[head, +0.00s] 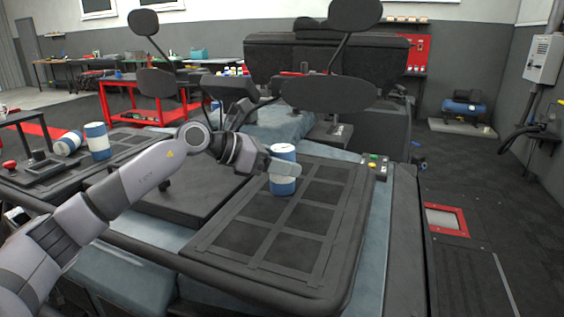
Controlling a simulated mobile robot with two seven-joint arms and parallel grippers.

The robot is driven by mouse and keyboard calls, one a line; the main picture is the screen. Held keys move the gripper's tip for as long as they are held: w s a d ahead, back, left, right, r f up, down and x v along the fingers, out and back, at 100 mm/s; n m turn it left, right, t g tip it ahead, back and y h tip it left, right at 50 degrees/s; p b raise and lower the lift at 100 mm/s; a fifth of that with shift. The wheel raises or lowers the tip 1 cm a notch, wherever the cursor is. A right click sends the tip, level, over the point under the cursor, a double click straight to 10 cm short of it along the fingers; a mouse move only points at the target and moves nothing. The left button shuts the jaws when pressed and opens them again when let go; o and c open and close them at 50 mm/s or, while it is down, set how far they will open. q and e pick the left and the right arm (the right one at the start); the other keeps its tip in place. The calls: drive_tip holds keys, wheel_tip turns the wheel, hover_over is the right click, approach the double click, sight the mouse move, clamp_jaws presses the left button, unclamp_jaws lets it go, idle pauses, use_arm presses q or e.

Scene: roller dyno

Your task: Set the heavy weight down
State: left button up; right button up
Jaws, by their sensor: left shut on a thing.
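A blue-and-white cylindrical weight (283,186) is upright at the upper middle of the dark, gridded panel (250,237) on the right side of the machine. My left gripper (283,167) is shut on the weight's side, and its finger hides part of the middle band. The weight's bottom is at or just above the panel; I cannot tell whether it touches. Two similar blue-and-white cylinders are on the left panel: one upright (97,141) and one lying or tilted (68,142). My right gripper is not in view.
A small box with coloured buttons (374,166) sits at the panel's far right corner. Dark round pads on stalks (329,93) rise behind the weight. A dark bar (230,283) edges the front. The panel's near part is clear.

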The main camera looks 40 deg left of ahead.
use_arm(q)
drive_tip(key=o, duration=1.5)
drive_tip(key=shift+r, duration=0.1)
drive_tip(key=b+v, duration=0.5)
drive_tip(key=v, duration=0.7)
drive_tip(key=shift+b, duration=0.35)
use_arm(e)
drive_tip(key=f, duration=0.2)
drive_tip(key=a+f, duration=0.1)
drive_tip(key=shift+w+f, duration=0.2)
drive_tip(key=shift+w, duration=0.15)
